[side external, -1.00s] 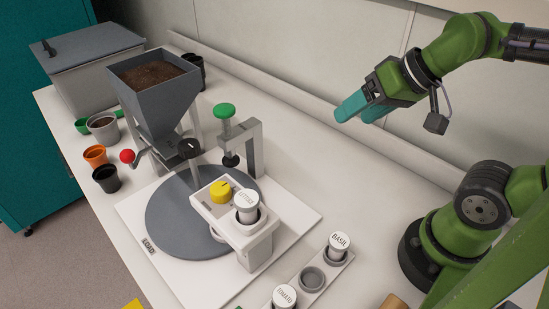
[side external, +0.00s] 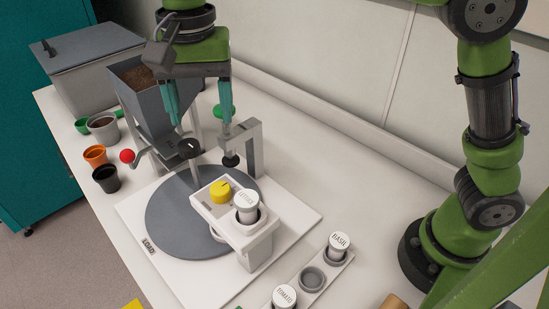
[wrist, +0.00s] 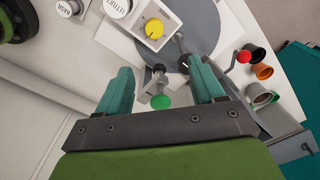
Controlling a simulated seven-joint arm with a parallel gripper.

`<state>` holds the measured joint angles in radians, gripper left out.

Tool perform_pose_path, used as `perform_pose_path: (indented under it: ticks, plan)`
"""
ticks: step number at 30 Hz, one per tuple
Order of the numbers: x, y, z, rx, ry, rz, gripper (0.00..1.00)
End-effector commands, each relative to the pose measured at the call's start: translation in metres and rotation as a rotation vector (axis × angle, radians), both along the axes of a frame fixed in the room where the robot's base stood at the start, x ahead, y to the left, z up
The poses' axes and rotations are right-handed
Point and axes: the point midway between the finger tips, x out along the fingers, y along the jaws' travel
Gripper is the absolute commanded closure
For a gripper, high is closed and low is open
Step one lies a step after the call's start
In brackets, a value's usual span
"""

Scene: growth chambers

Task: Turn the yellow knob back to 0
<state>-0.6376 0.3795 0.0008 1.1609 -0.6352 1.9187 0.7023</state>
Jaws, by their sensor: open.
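The yellow knob (side external: 220,192) sits on top of a white dispenser box (side external: 207,207), beside the white-lidded lettuce container (side external: 246,205). It also shows in the wrist view (wrist: 155,28), where a short dark mark is visible on it; the scale is too small to read. My gripper (side external: 200,128) points down with its teal fingers spread apart, behind and above the knob, near the soil hopper and the green-topped press. In the wrist view the fingers (wrist: 168,85) are empty, and the knob lies beyond their tips, not touched.
A grey turntable (side external: 180,222) lies under the dispenser. The soil hopper (side external: 152,100), a red-ended crank (side external: 127,156) and the green-topped press (side external: 250,150) stand close to my gripper. Small pots (side external: 95,155) line the left edge. A rack with a basil container (side external: 339,245) is at front right.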

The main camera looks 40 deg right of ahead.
Motion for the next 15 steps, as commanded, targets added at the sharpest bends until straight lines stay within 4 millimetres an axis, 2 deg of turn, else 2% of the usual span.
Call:
perform_pose_path:
  ticks: [2,8,15]
  plan:
    - [-0.004,-0.002,0.006,-0.002,0.016,-0.070,0.32]
    - [-0.007,-0.004,-0.010,-0.006,0.032,-0.105,0.32]
    - [-0.008,-0.004,-0.059,-0.005,0.034,-0.103,0.32]
